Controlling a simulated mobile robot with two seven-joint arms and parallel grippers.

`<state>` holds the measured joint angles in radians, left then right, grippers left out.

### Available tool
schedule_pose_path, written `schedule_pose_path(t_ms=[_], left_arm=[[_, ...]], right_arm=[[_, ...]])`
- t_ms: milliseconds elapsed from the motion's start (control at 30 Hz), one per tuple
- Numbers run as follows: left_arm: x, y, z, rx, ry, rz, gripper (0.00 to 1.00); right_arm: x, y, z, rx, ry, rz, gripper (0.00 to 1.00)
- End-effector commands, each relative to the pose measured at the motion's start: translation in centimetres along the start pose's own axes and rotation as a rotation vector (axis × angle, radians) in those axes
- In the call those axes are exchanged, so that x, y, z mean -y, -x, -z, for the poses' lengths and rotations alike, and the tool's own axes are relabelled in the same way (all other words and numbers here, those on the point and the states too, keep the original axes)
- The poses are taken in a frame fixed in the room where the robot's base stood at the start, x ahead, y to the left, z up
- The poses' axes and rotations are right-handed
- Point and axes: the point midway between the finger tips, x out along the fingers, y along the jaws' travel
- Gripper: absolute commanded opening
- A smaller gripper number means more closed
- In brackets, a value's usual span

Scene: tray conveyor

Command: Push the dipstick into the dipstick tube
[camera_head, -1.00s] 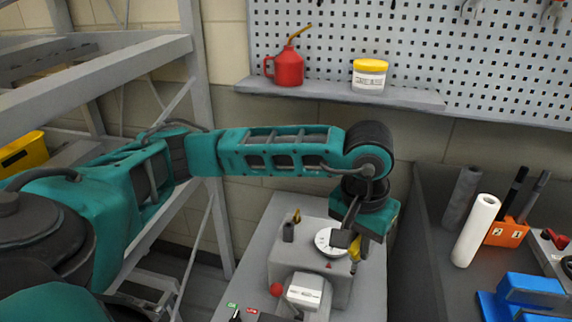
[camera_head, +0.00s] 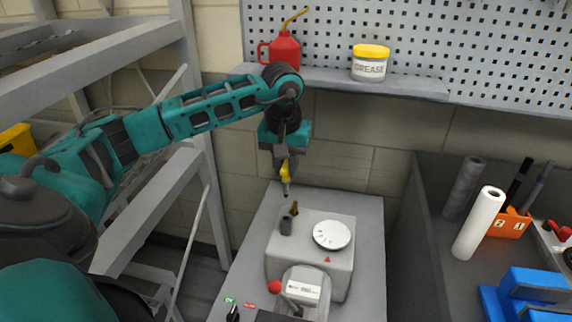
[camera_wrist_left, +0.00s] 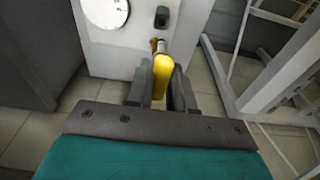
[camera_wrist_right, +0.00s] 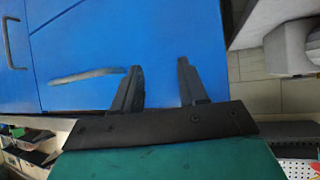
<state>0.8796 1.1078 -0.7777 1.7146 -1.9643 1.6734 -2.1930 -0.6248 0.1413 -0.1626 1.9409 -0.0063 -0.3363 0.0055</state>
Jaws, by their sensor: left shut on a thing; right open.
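The dipstick (camera_head: 285,172) has a yellow handle and a short dark lower end. My left gripper (camera_head: 284,160) is shut on it and holds it roughly upright above the grey machine housing. The yellow handle (camera_wrist_left: 162,75) also shows between the fingers in the left wrist view. A small brass-coloured tube (camera_head: 295,208), which looks like the dipstick tube, stands beside a dark cylinder on the housing. The dipstick's lower end is just above and slightly left of it, seemingly apart; depth is hard to judge. My right gripper (camera_wrist_right: 159,66) is open and empty, in front of a blue surface.
The housing (camera_head: 310,260) carries a dark cylinder (camera_head: 286,225), a white round dial (camera_head: 332,235) and a red-knobbed lever (camera_head: 275,287). A shelf (camera_head: 400,84) with a red oil can (camera_head: 281,50) and a grease tub (camera_head: 370,63) is behind. A grey rack (camera_head: 190,190) stands at left.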

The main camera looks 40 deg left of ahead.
Motion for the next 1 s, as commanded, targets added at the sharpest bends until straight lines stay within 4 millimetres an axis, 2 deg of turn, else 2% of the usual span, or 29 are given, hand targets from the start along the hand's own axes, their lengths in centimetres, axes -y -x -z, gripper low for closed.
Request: schedule_pose_path(t_ms=[267,700,1000], left_arm=[[0.0,-1.4,-0.2,-0.001,0.0,0.0,0.0],[0.0,-5.3,-0.8,-0.001,0.0,0.0,0.0],[0.0,-5.7,-0.9,-0.001,0.0,0.0,0.0]], right_arm=[[0.0,-0.6,-1.0,0.001,0.0,0.0,0.43],[0.0,-2.2,-3.4,0.002,0.002,0.0,0.43],[0.1,-2.4,-3.6,0.002,0.002,0.0,0.43]])
